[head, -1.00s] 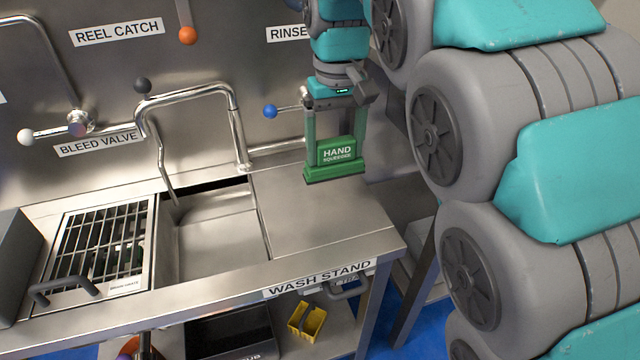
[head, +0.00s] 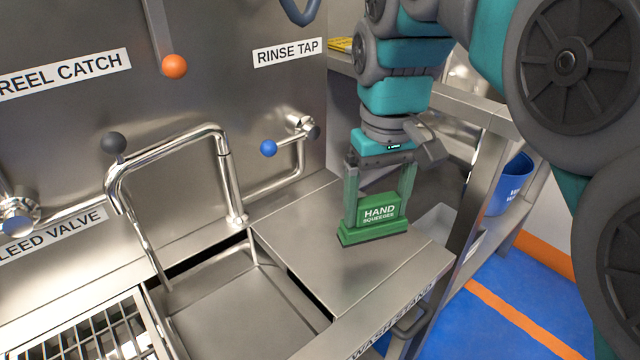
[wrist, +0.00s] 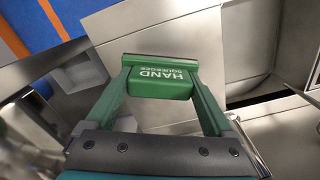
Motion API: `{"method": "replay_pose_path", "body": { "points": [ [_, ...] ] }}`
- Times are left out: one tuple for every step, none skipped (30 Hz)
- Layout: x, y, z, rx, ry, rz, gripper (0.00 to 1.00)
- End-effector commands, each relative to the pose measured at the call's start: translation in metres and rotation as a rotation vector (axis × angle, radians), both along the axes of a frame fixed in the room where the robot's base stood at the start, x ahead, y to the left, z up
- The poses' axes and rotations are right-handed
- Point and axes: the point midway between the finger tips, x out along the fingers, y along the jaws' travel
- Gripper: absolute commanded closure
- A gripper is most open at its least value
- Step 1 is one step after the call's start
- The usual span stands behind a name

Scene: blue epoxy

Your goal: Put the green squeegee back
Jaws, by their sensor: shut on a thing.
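The green squeegee (head: 378,214), labelled HAND SQUEEGEE, is upright between the two fingers of my gripper (head: 380,190). My gripper is shut on its block, with its wider green base lowest. In the head view it is over the right part of the steel wash stand top (head: 310,255); I cannot tell whether the base touches the steel. In the wrist view the squeegee (wrist: 160,82) sits between the green fingertips of my gripper (wrist: 163,90), with the stand top beyond it.
A blue bin (head: 510,185) and open blue floor (head: 480,330) are at the right.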

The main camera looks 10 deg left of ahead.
Motion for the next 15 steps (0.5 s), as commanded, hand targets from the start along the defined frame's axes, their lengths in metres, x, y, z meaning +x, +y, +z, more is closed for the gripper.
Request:
{"method": "replay_pose_path", "body": {
  "points": [
    [0.008, 0.008, -0.001, -0.001, 0.003, 0.002, 0.65],
    [0.013, 0.013, -0.001, -0.002, 0.004, 0.002, 0.65],
    [0.018, 0.019, -0.002, -0.002, 0.004, 0.002, 0.65],
    [0.022, 0.024, -0.003, -0.002, 0.004, 0.002, 0.65],
    [0.026, 0.028, -0.003, -0.002, 0.004, 0.002, 0.65],
    [0.031, 0.034, -0.004, -0.002, 0.005, 0.002, 0.65],
    [0.036, 0.038, -0.005, -0.001, 0.004, 0.002, 0.65],
    [0.040, 0.043, -0.006, 0.000, 0.003, 0.001, 0.65],
    [0.045, 0.049, -0.005, 0.000, 0.002, 0.001, 0.65],
    [0.049, 0.053, -0.006, 0.000, 0.001, 0.002, 0.65],
    [0.053, 0.057, -0.007, 0.000, 0.002, 0.002, 0.65],
    [0.058, 0.063, -0.008, -0.002, 0.004, 0.002, 0.65],
    [0.062, 0.067, -0.009, -0.002, 0.004, 0.002, 0.65],
    [0.066, 0.071, -0.009, -0.001, 0.003, 0.001, 0.65],
    [0.071, 0.076, -0.009, -0.001, 0.000, 0.002, 0.65]
  ]
}}
